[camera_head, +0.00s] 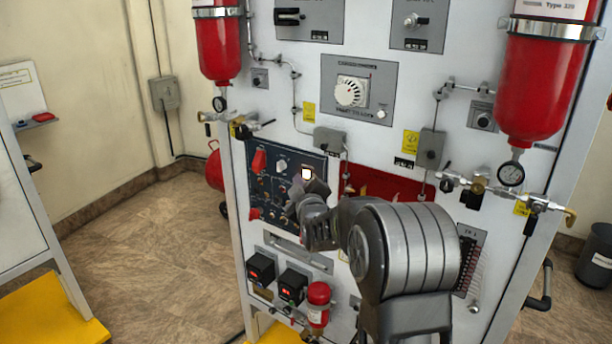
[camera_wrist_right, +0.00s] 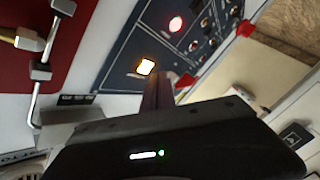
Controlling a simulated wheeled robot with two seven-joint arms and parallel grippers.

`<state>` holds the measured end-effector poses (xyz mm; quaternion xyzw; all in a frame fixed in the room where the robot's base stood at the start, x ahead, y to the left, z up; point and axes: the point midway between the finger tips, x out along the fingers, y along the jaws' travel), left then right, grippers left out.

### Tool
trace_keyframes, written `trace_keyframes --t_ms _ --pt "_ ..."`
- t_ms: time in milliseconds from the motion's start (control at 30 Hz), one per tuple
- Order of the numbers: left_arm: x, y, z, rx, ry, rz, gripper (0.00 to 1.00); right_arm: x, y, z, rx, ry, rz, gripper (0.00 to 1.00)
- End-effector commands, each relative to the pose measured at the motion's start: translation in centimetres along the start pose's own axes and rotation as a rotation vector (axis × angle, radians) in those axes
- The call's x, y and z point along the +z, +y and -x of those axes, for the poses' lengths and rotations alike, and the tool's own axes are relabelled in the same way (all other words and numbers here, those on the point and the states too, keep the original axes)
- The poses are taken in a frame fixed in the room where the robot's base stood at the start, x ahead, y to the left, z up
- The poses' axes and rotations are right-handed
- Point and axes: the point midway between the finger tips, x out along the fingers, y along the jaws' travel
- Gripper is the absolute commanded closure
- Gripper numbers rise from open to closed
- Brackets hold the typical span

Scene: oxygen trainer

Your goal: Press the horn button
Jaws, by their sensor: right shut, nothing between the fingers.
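A dark blue control panel (camera_head: 258,190) with several knobs, lights and red-covered switches is on the front of the grey trainer. A lit square button (camera_head: 306,174) is at its upper right; I cannot read a label naming any control as the horn button. My right gripper (camera_head: 308,190) is shut and empty just in front of the panel, right below the lit button, and hides part of the panel. In the right wrist view, the shut fingers (camera_wrist_right: 158,92) point at the panel, close beside the lit button (camera_wrist_right: 145,67). I cannot tell if they touch. My left gripper is not in view.
Red cylinders (camera_head: 217,45) and (camera_head: 545,80) hang at the trainer's upper left and right. A white dial (camera_head: 350,91) sits above the panel. Black boxes with red displays (camera_head: 262,267) and a small red cylinder (camera_head: 318,300) are below. Open floor (camera_head: 150,240) lies left.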

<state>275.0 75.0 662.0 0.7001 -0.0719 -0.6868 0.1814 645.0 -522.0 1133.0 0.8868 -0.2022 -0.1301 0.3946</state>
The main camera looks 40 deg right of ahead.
Motion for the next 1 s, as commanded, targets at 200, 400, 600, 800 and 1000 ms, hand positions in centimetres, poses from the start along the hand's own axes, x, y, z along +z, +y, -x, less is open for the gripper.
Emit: trace_keyframes --t_ms 200,400,600,800,1000 --pt "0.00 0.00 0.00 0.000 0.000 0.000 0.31 0.00 0.00 0.00 0.000 0.000 0.000 1.00" --pt "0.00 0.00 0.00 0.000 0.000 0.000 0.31 0.00 0.00 0.00 0.000 0.000 0.000 1.00" --pt "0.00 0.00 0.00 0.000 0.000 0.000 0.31 0.00 0.00 0.00 0.000 0.000 0.000 1.00" --pt "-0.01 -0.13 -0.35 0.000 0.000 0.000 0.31 0.23 0.11 -0.22 0.001 0.000 -0.001 1.00" --pt "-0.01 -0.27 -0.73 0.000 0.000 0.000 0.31 0.47 0.42 -0.57 0.001 0.000 -0.001 1.00"
